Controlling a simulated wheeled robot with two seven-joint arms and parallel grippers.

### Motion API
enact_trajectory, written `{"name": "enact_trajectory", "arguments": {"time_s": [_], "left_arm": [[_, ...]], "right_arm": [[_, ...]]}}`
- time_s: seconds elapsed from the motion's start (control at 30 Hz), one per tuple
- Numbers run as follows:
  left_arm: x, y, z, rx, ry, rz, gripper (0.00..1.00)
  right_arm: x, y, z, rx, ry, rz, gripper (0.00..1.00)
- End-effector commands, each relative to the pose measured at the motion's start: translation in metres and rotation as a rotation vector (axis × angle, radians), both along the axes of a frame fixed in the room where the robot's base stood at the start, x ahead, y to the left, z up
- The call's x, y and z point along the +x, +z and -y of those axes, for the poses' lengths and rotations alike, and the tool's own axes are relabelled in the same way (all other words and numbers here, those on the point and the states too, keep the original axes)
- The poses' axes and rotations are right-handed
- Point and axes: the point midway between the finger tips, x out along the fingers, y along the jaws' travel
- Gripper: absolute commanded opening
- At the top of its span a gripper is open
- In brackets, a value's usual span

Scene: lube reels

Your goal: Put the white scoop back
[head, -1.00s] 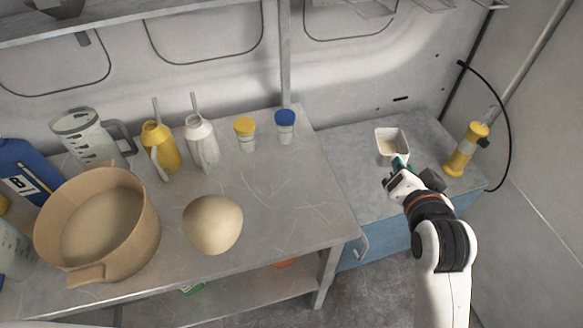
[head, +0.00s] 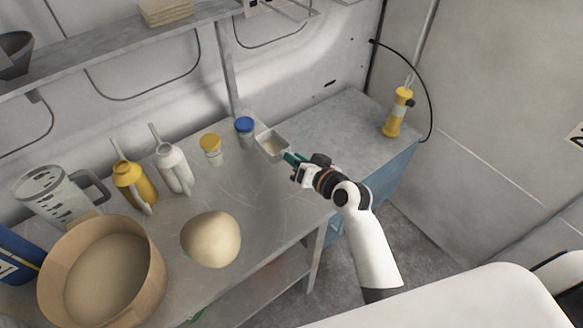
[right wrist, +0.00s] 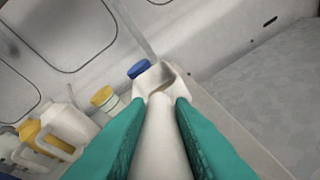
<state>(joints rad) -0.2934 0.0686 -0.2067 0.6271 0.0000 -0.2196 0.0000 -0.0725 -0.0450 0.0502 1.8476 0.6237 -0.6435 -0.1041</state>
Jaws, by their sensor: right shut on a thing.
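The white scoop (head: 272,146) is in my right gripper (head: 293,161), out past the green fingertips. In the head view its open, squarish bowl shows beside the blue-capped jar (head: 244,128), around the right end of the metal table (head: 262,188). Whether it touches the table I cannot tell. In the right wrist view the scoop's pale handle (right wrist: 160,130) runs between the two green fingers of that gripper (right wrist: 160,108), which is shut on it. The bowl is at the far end, just below the blue cap. My left gripper is in neither view.
A yellow-capped jar (head: 210,148), a white jug (head: 173,168), a yellow jug (head: 132,182), a rounded beige object (head: 211,239) and a wide tan pot (head: 102,270) stand on the table. A yellow bottle (head: 397,112) stands on the otherwise clear blue cabinet (head: 352,122).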

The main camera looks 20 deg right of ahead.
Motion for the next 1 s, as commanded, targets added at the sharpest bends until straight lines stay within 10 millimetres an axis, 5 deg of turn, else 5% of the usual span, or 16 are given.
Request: {"name": "enact_trajectory", "arguments": {"time_s": [0.4,0.77,0.8,0.9,1.0], "left_arm": [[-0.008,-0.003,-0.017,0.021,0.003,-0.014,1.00],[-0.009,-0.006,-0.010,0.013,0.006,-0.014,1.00],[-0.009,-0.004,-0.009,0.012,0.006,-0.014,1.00],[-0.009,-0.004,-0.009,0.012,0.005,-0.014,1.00],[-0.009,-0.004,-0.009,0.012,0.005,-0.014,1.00]], "right_arm": [[0.000,-0.048,0.000,-0.001,0.000,0.000,0.00],[0.000,-0.053,0.000,-0.001,0.000,0.000,0.00],[0.000,-0.051,0.000,-0.001,0.000,0.000,0.28],[0.000,-0.051,0.000,-0.001,0.000,0.000,0.43],[0.000,-0.051,0.000,-0.001,0.000,0.000,0.43]]}}
